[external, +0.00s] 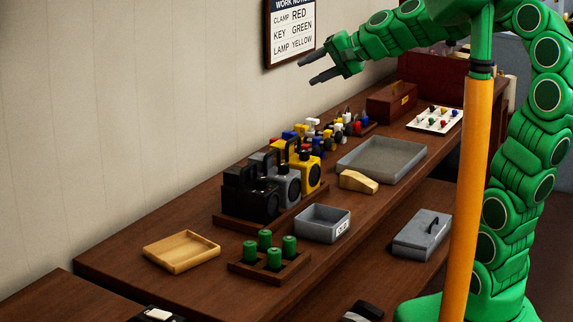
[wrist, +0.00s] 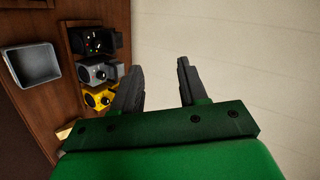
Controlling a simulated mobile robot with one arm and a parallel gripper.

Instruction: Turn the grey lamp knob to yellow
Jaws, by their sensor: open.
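The grey lamp (external: 287,183) stands in a row between a black lamp (external: 248,197) and a yellow lamp (external: 306,170), on a dark wooden rack on the workbench. Each lamp has a dark round front. The grey lamp also shows in the wrist view (wrist: 96,74), at the left. I cannot make out its knob or the knob's setting. My gripper (external: 309,71) is open and empty, high above the bench near the wall and well apart from the lamps. Its two dark fingers also show in the wrist view (wrist: 159,68).
A notice (external: 290,30) on the wall reads clamp red, key green, lamp yellow. A small grey bin (external: 323,224), a wooden tray (external: 181,251) and a rack of green cylinders (external: 269,265) stand near the lamps. A large grey tray (external: 381,159) lies farther back.

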